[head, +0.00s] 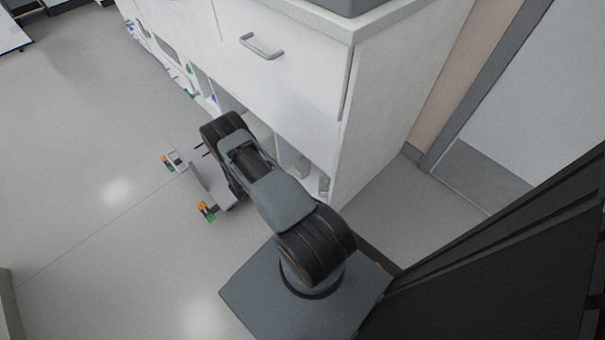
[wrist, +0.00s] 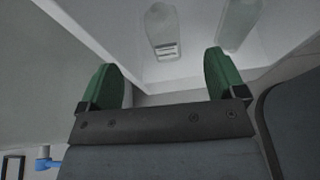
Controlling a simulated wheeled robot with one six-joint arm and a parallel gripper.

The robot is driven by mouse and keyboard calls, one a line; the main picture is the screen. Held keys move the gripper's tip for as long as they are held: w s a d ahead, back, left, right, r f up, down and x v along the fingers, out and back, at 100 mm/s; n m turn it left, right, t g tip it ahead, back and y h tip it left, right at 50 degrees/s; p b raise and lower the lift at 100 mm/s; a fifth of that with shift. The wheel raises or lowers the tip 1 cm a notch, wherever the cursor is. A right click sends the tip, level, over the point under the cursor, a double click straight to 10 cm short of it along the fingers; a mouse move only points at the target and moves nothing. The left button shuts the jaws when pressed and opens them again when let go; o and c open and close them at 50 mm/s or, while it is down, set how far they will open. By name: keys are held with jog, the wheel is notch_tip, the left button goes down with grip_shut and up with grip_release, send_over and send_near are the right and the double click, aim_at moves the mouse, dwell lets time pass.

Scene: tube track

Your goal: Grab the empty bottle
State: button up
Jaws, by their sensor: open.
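A pale translucent bottle (wrist: 163,28) with a small lined label shows in the wrist view inside a white cabinet compartment. It is beyond the gap between my green fingertips, apart from them. A second pale bottle (wrist: 240,22) is to its right, beyond the right finger. I cannot tell which one is empty. My gripper (wrist: 164,80) is open, with nothing between its fingers. In the head view my gripper (head: 187,187) is low beside the cabinet front, and pale bottle-like shapes (head: 303,168) show in the lower opening, partly hidden by my arm.
The white cabinet (head: 385,110) has a drawer with a handle (head: 262,47) above the opening. Its side panel stands close to my arm. Small coloured items sit farther along the cabinet's lower shelves. The floor (head: 90,190) on the left is clear.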

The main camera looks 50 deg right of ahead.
aim_at(298, 165)
jog(key=b+x, duration=0.1)
jog(key=x, duration=0.1)
jog(key=f+x, duration=0.1)
jog(key=x, duration=0.2)
jog(key=b+x, duration=0.1)
jog(key=x, duration=0.2)
jog(key=shift+s+a+f+b, duration=0.1)
jog(key=shift+a+f+b, duration=0.2)
jog(key=shift+f, duration=0.1)
jog(key=shift+d+f, duration=0.15)
jog(key=shift+d, duration=0.35)
jog(key=b+x, duration=0.1)
jog(key=x, duration=0.1)
jog(key=b+x, duration=0.2)
jog(key=shift+d+f, duration=0.15)
jog(key=shift+f, duration=0.15)
jog(key=shift+d, duration=0.4)
jog(key=shift+c, duration=0.2)
jog(key=c, duration=1)
jog(key=shift+o, duration=0.2)
jog(key=shift+r, duration=0.1)
